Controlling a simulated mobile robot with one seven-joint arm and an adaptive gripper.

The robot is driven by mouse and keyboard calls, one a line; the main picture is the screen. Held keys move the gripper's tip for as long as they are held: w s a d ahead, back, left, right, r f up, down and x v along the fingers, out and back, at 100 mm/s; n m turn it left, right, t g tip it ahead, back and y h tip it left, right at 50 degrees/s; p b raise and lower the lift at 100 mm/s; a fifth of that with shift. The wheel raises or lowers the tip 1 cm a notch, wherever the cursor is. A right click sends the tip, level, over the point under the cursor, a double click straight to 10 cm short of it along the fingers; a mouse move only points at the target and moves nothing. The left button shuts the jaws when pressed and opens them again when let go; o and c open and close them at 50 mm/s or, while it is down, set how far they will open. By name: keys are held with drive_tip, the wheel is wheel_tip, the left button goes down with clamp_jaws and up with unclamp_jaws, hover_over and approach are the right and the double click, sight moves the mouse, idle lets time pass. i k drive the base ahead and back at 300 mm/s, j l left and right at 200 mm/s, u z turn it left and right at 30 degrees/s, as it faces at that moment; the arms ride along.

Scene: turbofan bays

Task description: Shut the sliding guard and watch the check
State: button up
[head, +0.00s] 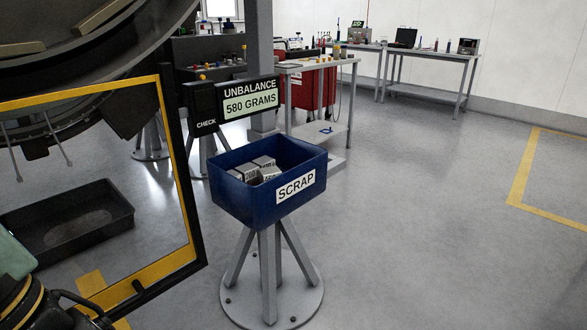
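The sliding guard (176,165), a see-through panel in a yellow and black frame, stands at the left in the head view. Its left part runs out of the picture. Behind it is the dark round engine housing (60,60). Part of my arm with yellow rings fills the lower left corner. My gripper (98,308) seems to be the dark part at the guard's lower edge; its fingers cannot be made out, nor whether it touches the guard. The display (250,98) reads "UNBALANCE 580 GRAMS". Beside it is a black box marked "CHECK" (204,108) with a yellow top piece.
A blue SCRAP bin (232,195) with several grey weights stands on a pedestal right of the guard. A dark tray (110,190) shows through the panel. Benches (425,52) and a red cabinet (305,92) stand behind. The floor at right is clear.

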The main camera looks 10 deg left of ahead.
sight(137, 281)
drive_tip(key=u, duration=1.35)
drive_tip(key=k+j+z, duration=0.1)
drive_tip(key=k+z, duration=0.4)
drive_tip(key=z, duration=0.2)
